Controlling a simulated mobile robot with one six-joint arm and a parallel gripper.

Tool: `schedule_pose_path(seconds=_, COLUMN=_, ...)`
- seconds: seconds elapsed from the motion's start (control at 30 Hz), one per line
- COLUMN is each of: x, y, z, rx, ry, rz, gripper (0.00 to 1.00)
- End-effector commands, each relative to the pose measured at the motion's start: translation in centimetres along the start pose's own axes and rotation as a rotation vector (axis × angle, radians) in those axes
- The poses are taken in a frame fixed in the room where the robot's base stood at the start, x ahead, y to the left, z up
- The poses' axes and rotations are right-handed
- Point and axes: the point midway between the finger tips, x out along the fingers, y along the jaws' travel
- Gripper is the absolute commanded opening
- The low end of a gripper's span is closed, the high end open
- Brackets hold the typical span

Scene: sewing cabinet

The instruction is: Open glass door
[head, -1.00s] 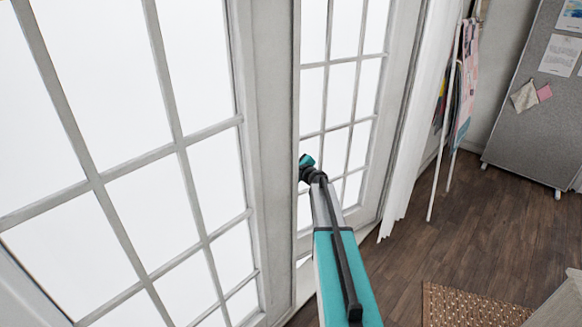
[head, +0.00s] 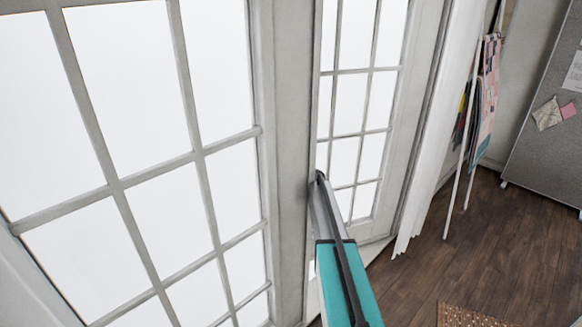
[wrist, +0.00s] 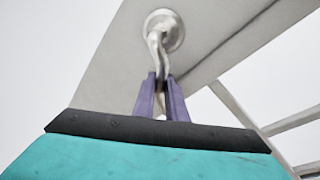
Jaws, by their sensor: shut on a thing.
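My gripper (wrist: 160,85) has its purple fingers shut on the metal door handle (wrist: 157,48) in the wrist view. The handle hangs down from a round plate on a pale door stile. White-framed glass doors fill the left and middle of the head view. A near glass door (head: 203,152) with large panes is at the left, and a second glazed panel (head: 361,132) stands beyond its edge. My teal arm reaches up from the bottom, and its end goes out of sight behind the near door's edge, so gripper and handle are hidden there.
White vertical blinds (head: 436,130) hang right of the far panel. Beside them is a rack with hanging fabric (head: 485,100). A grey pinboard (head: 545,155) stands at the right. The dark wood floor (head: 470,235) is open, with a woven rug (head: 465,316) at the bottom.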

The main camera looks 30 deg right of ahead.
Motion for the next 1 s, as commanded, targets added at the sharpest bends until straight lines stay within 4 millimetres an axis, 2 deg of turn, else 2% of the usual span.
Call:
schedule_pose_path(seconds=0.03, x=0.43, y=-0.53, z=0.05, rx=0.002, ry=0.001, rz=-0.007, gripper=0.00)
schedule_pose_path(seconds=0.13, x=0.76, y=-0.52, z=0.16, rx=0.003, ry=0.001, rz=-0.007, gripper=0.00)
schedule_pose_path(seconds=0.43, x=0.75, y=-0.40, z=0.22, rx=0.002, ry=0.000, rz=-0.005, gripper=0.00)
schedule_pose_path(seconds=0.47, x=0.74, y=-0.39, z=0.22, rx=0.002, ry=0.000, rz=-0.005, gripper=0.13)
schedule_pose_path(seconds=0.57, x=0.75, y=-0.34, z=0.21, rx=0.002, ry=0.000, rz=-0.004, gripper=0.30)
schedule_pose_path(seconds=1.0, x=0.54, y=-0.11, z=0.16, rx=0.000, ry=0.000, rz=0.000, gripper=0.30)
